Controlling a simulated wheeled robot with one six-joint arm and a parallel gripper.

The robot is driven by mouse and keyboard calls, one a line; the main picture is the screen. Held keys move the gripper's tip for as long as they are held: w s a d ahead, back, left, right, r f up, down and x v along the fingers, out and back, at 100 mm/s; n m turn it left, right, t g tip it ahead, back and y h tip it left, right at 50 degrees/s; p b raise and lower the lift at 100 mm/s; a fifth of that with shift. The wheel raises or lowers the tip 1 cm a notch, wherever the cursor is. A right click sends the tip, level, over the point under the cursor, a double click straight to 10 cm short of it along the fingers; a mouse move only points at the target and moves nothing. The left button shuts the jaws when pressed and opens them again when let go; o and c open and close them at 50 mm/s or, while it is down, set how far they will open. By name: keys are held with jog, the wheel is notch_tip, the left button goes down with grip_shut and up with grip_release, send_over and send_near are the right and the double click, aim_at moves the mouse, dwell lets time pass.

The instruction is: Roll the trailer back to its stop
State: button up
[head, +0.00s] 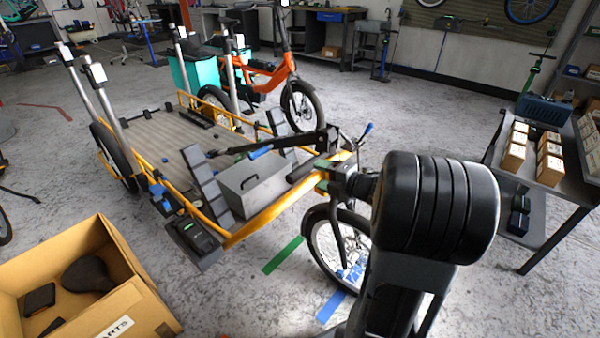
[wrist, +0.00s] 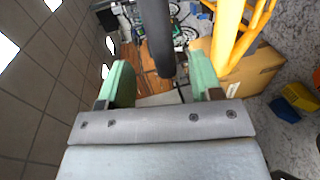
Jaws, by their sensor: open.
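The trailer (head: 165,140), a flat slatted deck in a yellow tube frame, stands in the middle of the head view. A spoked wheel (head: 112,160) shows at its left side. A grey lidded box (head: 252,185) stands at its near right end. My gripper (wrist: 160,82) is open, its two green fingers apart. A black rounded bar (wrist: 156,35) shows between the fingers in the wrist view; I cannot tell if it touches them. A yellow tube (wrist: 228,38) runs beside the right finger. In the head view my arm partly hides the gripper near the trailer's right end.
An open cardboard box (head: 150,300) stands at the front left. A table (head: 545,185) with small cartons is at the right. An orange bike (head: 280,72) stands behind the trailer. Green tape (head: 283,255) and blue tape (head: 331,306) mark the floor; red tape (head: 45,107) lies at the left.

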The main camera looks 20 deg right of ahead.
jog(key=b+x, duration=0.2)
jog(key=x, duration=0.6)
jog(key=shift+w+a+f, duration=0.1)
jog(key=shift+w+a, duration=0.05)
jog(key=shift+w, duration=0.2)
grip_shut()
